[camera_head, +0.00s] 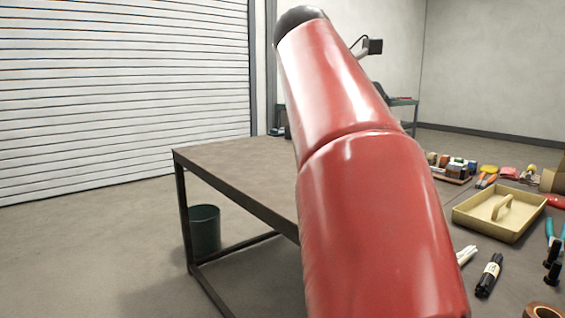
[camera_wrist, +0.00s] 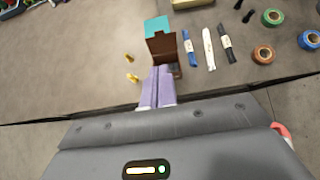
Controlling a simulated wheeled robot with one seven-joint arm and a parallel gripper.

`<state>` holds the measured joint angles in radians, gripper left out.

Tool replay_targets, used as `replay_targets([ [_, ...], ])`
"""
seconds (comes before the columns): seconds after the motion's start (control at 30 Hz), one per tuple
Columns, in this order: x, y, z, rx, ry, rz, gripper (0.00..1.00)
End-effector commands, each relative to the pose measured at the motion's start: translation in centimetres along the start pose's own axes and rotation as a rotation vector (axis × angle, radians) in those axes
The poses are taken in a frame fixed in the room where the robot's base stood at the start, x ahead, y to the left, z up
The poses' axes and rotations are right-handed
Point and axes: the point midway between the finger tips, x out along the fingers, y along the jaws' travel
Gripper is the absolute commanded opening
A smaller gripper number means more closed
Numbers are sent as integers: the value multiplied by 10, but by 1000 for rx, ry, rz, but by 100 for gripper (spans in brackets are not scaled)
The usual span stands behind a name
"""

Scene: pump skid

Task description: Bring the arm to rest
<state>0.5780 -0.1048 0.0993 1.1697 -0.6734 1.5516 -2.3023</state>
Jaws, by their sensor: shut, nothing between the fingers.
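My arm's red links (camera_head: 365,190) rise through the middle of the head view and hide part of the bench (camera_head: 235,165). My gripper is hidden in the head view. In the wrist view my gripper (camera_wrist: 159,72) shows as two pale purple fingers, shut together with nothing between them. The fingertips overlap the near edge of a small open brown box (camera_wrist: 157,44) with a teal flap (camera_wrist: 157,26). I cannot tell whether they touch it.
Blue (camera_wrist: 190,48), white (camera_wrist: 208,48) and black (camera_wrist: 226,43) markers lie right of the box. Several tape rolls (camera_wrist: 263,54) lie farther right. Small brass pieces (camera_wrist: 131,77) lie left. A yellow tray (camera_head: 480,228) stands at right; a dark bin (camera_head: 205,230) is below the bench.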

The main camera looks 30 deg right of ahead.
Motion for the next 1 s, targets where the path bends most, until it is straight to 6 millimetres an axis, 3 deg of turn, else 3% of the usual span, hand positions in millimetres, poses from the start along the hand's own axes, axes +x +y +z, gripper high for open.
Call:
replay_targets([
  [0.23, -1, 4, -9, 31, 8, 20, 0],
  [0.37, -3, 17, -46, 174, 62, 96, 0],
  [0.5, -4, 31, -118, 447, 202, 191, 0],
  [0.67, -3, 33, -210, 799, 430, 216, 0],
  [0.9, 6, 8, -347, 1324, 791, 30, 0],
  [1.0, 12, -7, -392, 1498, 896, -97, 0],
])
